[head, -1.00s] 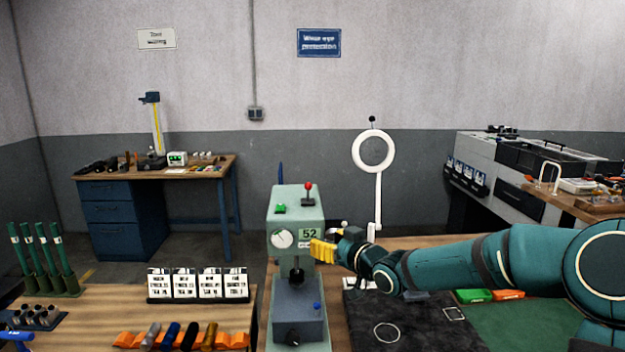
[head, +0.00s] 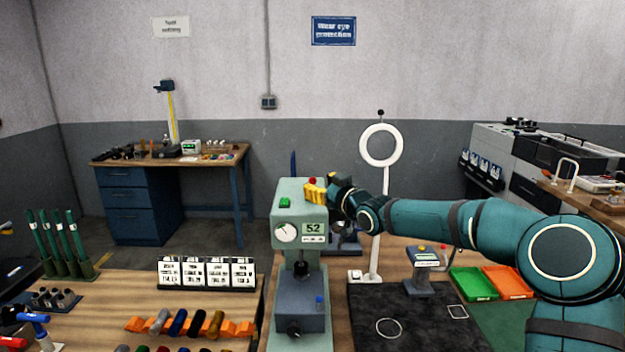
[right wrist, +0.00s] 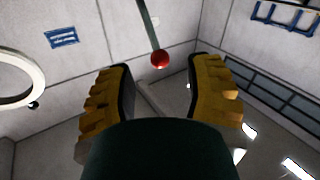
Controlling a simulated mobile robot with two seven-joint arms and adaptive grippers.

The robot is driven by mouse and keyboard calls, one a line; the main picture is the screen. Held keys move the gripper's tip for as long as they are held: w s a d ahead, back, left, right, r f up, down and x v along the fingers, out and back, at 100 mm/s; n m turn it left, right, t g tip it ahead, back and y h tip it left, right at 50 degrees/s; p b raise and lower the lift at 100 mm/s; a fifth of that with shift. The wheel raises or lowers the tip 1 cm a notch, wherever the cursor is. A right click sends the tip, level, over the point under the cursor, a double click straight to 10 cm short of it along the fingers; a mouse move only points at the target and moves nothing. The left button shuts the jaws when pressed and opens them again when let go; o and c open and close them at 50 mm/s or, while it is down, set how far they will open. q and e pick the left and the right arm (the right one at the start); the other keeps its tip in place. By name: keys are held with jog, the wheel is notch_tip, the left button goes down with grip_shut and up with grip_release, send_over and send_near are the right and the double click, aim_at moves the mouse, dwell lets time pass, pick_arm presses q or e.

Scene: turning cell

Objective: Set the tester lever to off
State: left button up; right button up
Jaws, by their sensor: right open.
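The tester (head: 301,238) is a pale green machine with a round dial, a "52" plate and a green button on top. Its lever's red ball (head: 312,181) shows just above my yellow fingertips, which hide the stem in the head view. In the right wrist view the red ball (right wrist: 159,58) sits at the end of a dark rod, in the gap between my fingers or beyond them. My right gripper (head: 315,193) is open at the tester's top; contact with the lever cannot be told. My left gripper is not in view.
A white ring lamp (head: 385,190) stands right of the tester, close behind my right arm. A small grey device (head: 423,268) and green and orange trays (head: 508,282) lie further right. White label cards (head: 207,272) and coloured handles stand on the left bench.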

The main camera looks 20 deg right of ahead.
aim_at(315, 182)
jog(key=shift+p+x, duration=0.3)
jog(key=shift+x, duration=1.75)
grip_shut()
